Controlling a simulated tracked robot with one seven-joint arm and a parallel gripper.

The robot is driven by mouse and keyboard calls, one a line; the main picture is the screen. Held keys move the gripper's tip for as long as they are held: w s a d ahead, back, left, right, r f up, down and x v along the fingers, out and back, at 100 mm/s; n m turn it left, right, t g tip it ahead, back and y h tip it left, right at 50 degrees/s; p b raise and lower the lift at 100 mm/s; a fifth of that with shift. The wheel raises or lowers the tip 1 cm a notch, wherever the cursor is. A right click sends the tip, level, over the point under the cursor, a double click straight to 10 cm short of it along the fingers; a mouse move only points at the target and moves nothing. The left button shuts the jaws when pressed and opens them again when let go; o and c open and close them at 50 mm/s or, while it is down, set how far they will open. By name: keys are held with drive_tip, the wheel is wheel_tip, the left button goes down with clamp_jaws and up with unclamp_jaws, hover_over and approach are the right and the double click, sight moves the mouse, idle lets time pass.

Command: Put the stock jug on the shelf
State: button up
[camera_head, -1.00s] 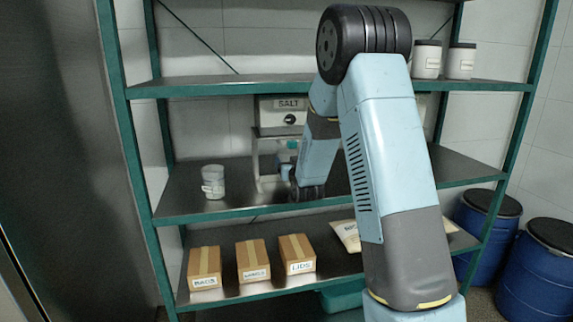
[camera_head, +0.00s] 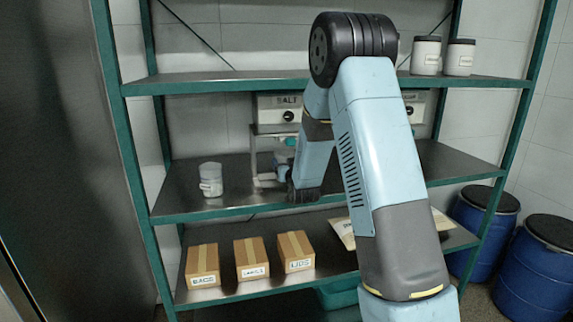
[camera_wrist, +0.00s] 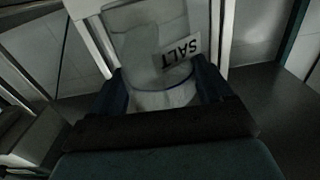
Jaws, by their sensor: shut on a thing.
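A clear jug with a SALT label (camera_wrist: 140,42) fills the middle of the wrist view, with pale content and a blue line around it. Its label reads upside down there. My gripper (camera_wrist: 162,92) is shut on this jug, one dark finger on each side. In the head view my gripper (camera_head: 281,172) is over the middle level of the green shelf (camera_head: 240,213), in front of a white dispenser marked SALT (camera_head: 278,101). My arm hides much of that area, and I cannot tell there whether the jug touches anything.
A labelled pale jar (camera_head: 210,181) stands on the middle level at the left, with bare board around it. Several cartons (camera_head: 250,259) are on the lower level. Two white jars (camera_head: 426,55) stand on the top level. Blue drums (camera_head: 484,232) are at the right.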

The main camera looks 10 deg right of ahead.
drive_tip(key=o, duration=1.1)
drive_tip(key=shift+s+f, duration=0.2)
drive_tip(key=shift+f, duration=0.4)
drive_tip(key=shift+r, duration=0.55)
drive_tip(key=s+r+g, duration=0.4)
drive_tip(key=s, duration=1.2)
drive_tip(key=s+r+g, duration=0.4)
drive_tip(key=s, duration=1.2)
drive_tip(key=s+r+g, duration=0.4)
drive_tip(key=s+r, duration=0.1)
drive_tip(key=s, duration=1.1)
drive_tip(key=shift+s+g, duration=0.2)
drive_tip(key=shift+g, duration=0.1)
